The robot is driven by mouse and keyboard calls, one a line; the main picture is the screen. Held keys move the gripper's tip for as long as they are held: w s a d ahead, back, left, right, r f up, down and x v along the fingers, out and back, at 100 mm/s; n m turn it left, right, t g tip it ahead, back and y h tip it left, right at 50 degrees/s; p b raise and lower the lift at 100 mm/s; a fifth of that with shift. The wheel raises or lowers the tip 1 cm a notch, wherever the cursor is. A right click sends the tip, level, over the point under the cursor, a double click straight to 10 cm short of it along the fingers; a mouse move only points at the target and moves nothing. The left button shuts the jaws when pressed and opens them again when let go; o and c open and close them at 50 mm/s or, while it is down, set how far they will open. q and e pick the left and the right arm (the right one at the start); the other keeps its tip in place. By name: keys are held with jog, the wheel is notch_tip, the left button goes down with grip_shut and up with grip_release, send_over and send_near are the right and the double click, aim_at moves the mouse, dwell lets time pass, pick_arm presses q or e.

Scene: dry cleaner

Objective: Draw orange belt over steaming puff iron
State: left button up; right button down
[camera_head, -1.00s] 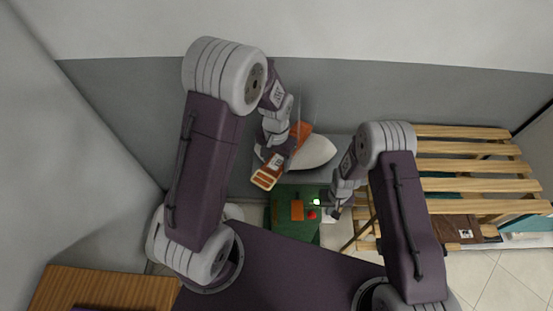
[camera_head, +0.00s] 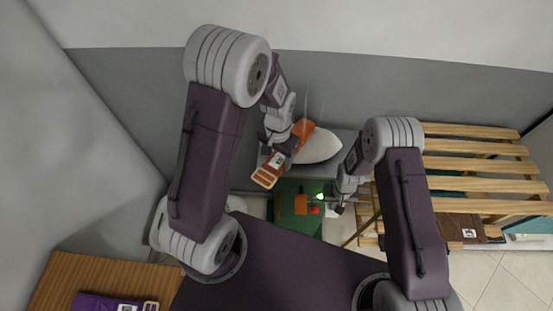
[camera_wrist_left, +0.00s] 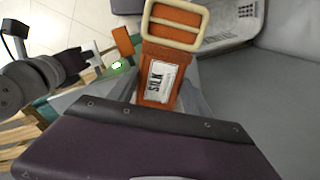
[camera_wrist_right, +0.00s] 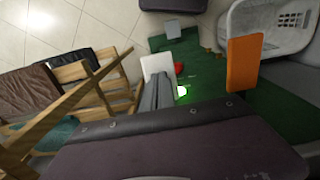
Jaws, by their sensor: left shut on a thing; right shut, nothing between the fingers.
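The orange belt (camera_head: 302,132) has a pale buckle and a white label, which reads SILK in the left wrist view (camera_wrist_left: 160,82). My left gripper (camera_head: 284,148) is shut on the belt, with the buckle end hanging toward me. The belt lies across or above the left part of the white, rounded puff iron (camera_head: 320,146). Whether they touch cannot be told. Thin pale streaks rise above the iron. My right gripper (camera_head: 338,203) is shut and empty, right of and nearer me than the iron; its grey fingers (camera_wrist_right: 162,92) are together in the right wrist view.
A green panel (camera_head: 285,225) with an orange plate (camera_head: 301,204), a red knob (camera_head: 315,210) and a glowing green light is near my right gripper. A wooden slatted rack (camera_head: 475,170) stands right. A purple belt (camera_head: 105,306) lies on the wooden table (camera_head: 65,285) at lower left.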

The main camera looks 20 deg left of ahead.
pick_arm(q)
jog(key=shift+w+d, duration=0.2)
jog(key=shift+w, duration=0.65)
jog(key=shift+w+d, duration=0.2)
jog(key=shift+w, duration=0.6)
jog(key=shift+w+d, duration=0.2)
jog(key=shift+w, duration=0.65)
jog(key=shift+s+a+f, duration=0.1)
jog(key=shift+s+a, duration=0.15)
jog(key=shift+s, duration=0.75)
jog(key=shift+s+a+f, duration=0.1)
jog(key=shift+s+a, duration=0.15)
jog(key=shift+s, duration=0.8)
jog(key=shift+s+a, duration=0.25)
jog(key=shift+s, duration=0.75)
jog(key=shift+w+r, duration=0.1)
jog(key=shift+r, duration=2.45)
jog(key=shift+w, duration=0.1)
pick_arm(e)
jog(key=shift+w+r, duration=0.1)
jog(key=shift+r, duration=3.4)
